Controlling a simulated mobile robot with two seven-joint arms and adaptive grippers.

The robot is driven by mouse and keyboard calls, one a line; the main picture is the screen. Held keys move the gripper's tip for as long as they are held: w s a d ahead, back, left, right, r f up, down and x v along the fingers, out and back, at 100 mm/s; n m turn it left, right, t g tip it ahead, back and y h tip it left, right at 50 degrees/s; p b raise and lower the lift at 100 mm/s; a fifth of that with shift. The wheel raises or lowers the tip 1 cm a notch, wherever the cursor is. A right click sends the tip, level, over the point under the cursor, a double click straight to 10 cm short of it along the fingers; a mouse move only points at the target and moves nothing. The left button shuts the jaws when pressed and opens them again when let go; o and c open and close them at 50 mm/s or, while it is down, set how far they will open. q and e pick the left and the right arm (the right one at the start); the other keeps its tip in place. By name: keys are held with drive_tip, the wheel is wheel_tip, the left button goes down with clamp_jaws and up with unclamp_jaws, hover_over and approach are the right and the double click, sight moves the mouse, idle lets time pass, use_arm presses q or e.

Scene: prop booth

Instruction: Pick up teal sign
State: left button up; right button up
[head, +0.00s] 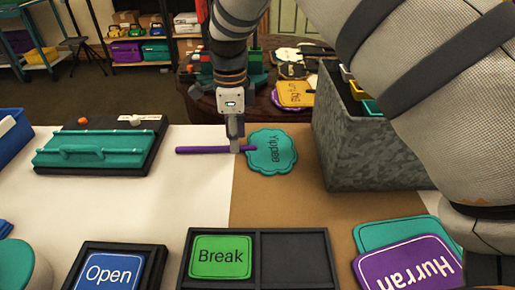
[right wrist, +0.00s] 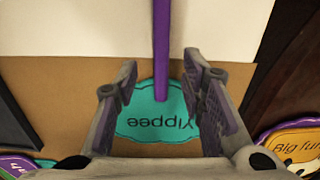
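The teal sign (head: 271,152) reads "Yippee" and lies flat on the table, with its purple stick (head: 200,150) pointing left in the head view. My right gripper (head: 236,148) is above the place where stick and sign meet. In the right wrist view, the right gripper (right wrist: 160,72) is open, one finger on each side of the purple stick (right wrist: 161,45), with a gap to both. The teal sign (right wrist: 150,122) shows between the fingers there, its lettering upside down. My left gripper is not in view.
A grey bin (head: 355,150) stands close right of the sign. Left are a black and teal device (head: 95,150) and white table. In front are a black tray (head: 293,262) with a green "Break" plate (head: 221,257), a blue "Open" plate (head: 106,272) and a purple sign (head: 410,266).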

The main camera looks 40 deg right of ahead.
drive_tip(key=shift+w+f, duration=0.1)
drive_tip(key=shift+f, duration=0.9)
drive_tip(key=shift+f, duration=0.2)
drive_tip(key=shift+c, duration=0.3)
clamp_jaws()
